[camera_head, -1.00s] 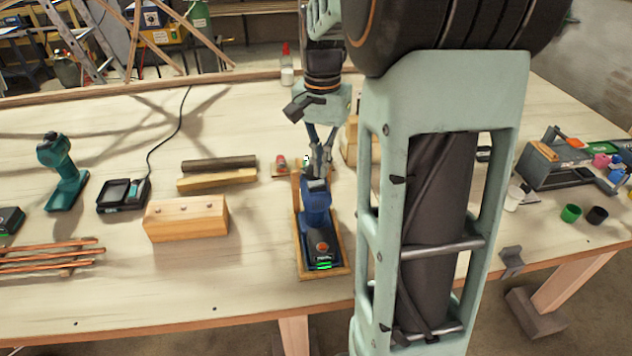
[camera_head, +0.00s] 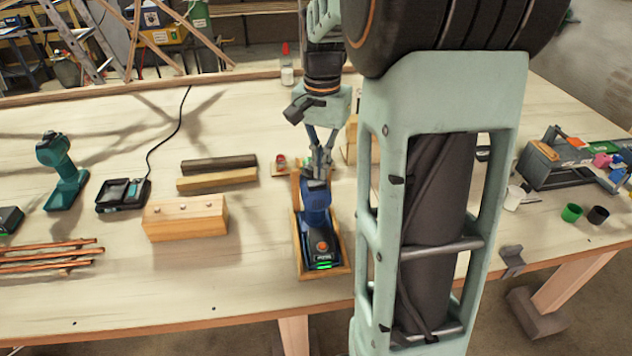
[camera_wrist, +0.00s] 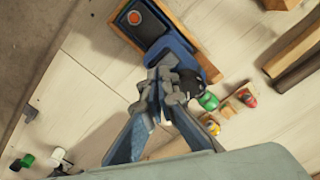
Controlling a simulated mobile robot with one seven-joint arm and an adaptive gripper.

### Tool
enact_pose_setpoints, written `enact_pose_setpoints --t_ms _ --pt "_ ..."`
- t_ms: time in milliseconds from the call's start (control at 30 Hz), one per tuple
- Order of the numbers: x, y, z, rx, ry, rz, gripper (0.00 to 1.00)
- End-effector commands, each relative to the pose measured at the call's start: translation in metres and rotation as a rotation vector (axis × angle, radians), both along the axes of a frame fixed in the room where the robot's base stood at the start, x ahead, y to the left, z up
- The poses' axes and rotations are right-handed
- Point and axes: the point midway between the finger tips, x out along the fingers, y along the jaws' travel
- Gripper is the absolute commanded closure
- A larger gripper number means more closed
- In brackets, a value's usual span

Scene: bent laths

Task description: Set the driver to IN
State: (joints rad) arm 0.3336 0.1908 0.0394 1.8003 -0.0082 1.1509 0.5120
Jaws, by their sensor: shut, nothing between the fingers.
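The blue driver (camera_head: 316,201) lies in a shallow wooden cradle (camera_head: 344,262) near the middle of the bench. Its dark base with an orange-red button and a green light faces the front edge. In the wrist view the driver (camera_wrist: 177,47) runs from the top toward the middle. My gripper (camera_head: 319,174) points down at the driver's far end. Its fingertips (camera_wrist: 165,88) are together with nothing between them, over or against the blue body; I cannot tell whether they touch. They hide part of the driver, and no direction marking is readable.
A wooden block (camera_head: 185,218) with metal pins stands left of the cradle, with two bars (camera_head: 218,172) behind it. A grey tool caddy (camera_head: 545,170) stands right.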

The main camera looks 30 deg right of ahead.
Motion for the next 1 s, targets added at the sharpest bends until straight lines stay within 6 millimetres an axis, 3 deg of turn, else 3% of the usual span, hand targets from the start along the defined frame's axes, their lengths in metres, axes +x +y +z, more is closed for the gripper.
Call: enact_pose_setpoints --t_ms 1000 --pt "0.0 0.0 -0.016 0.0 0.0 0.0 1.0"
